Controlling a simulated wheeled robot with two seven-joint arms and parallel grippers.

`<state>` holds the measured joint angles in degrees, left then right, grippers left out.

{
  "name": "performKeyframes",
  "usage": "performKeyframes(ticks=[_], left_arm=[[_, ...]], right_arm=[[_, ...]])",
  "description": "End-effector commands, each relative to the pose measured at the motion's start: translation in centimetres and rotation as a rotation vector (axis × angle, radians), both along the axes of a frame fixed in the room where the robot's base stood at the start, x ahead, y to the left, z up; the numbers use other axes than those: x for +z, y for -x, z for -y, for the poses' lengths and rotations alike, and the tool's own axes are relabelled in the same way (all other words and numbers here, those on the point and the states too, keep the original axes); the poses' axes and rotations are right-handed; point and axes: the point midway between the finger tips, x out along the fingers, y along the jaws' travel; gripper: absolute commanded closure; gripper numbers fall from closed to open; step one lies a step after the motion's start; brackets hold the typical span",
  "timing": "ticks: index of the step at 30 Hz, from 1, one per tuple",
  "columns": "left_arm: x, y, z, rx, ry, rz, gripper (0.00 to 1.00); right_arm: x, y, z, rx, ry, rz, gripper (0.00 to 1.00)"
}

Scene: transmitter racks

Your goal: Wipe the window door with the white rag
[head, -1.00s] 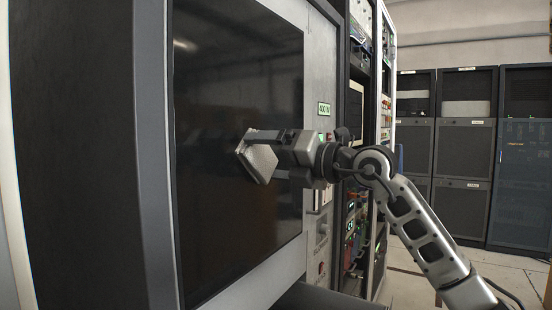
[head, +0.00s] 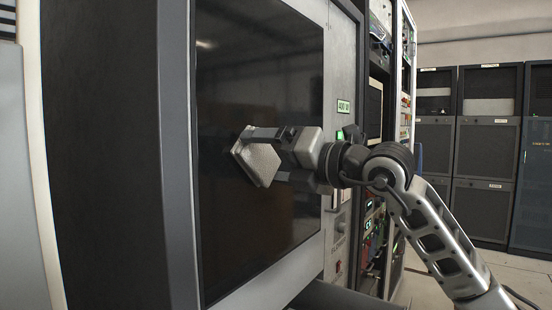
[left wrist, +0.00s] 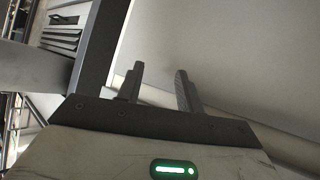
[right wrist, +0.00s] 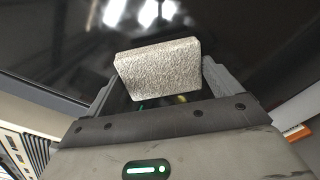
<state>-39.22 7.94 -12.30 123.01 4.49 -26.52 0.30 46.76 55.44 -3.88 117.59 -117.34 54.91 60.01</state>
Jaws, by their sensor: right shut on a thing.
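The window door is a dark glossy pane (head: 258,80) in a light grey frame on the front of a cabinet. My right gripper (head: 262,155) is shut on the white rag (head: 258,165), a pale textured block. In the head view the rag is held up at the pane, at about mid height; I cannot tell for sure whether it touches the glass. In the right wrist view the rag (right wrist: 158,70) sits between the fingers in front of the dark pane (right wrist: 50,50). My left gripper (left wrist: 158,85) shows only in its wrist view, with its fingers apart and nothing between them.
A green-lettered label (head: 343,106) and small controls are on the cabinet panel right of the pane. Open equipment racks (head: 376,100) stand beyond it. Dark racks (head: 485,150) line the back wall.

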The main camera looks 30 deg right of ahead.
Motion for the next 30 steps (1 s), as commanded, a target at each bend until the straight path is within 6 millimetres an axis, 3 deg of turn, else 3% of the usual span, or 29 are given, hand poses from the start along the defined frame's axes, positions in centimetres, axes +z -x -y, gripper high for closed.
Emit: performKeyframes(ticks=[12,30], left_arm=[[2.6,0.0,0.0,0.000,0.000,0.000,0.64],[2.0,0.0,0.0,0.000,0.000,0.000,0.64]], right_arm=[[2.9,-0.2,-0.1,0.001,-0.001,0.000,0.28],[2.8,-1.4,3.4,-0.001,-0.001,-0.001,0.28]])
